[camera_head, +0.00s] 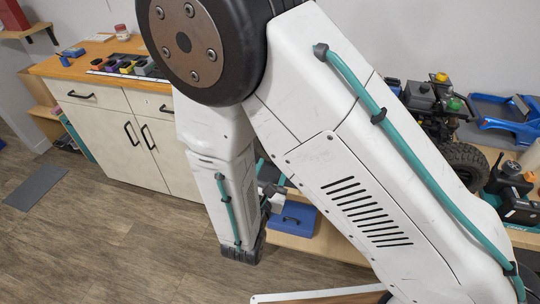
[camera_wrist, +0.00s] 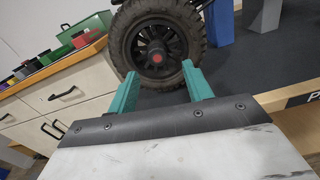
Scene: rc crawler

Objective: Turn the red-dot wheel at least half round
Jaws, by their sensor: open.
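In the wrist view a black knobby wheel (camera_wrist: 154,45) with dark spokes and a reddish spot at its hub stands upright ahead of my gripper. My gripper (camera_wrist: 160,69) has two teal fingers spread apart with nothing between them. The fingertips overlap the lower part of the wheel in the picture; I cannot tell whether they touch it. In the head view the crawler (camera_head: 432,100) stands on the bench at the right, with one black wheel (camera_head: 463,166) showing.
A blue truck body (camera_head: 508,118) and black boxes (camera_head: 512,190) sit on the bench to the right. A blue case (camera_head: 291,219) lies on a lower shelf. A cabinet (camera_head: 125,135) with coloured bins on top stands at the back left. The wooden floor (camera_head: 110,235) is largely open.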

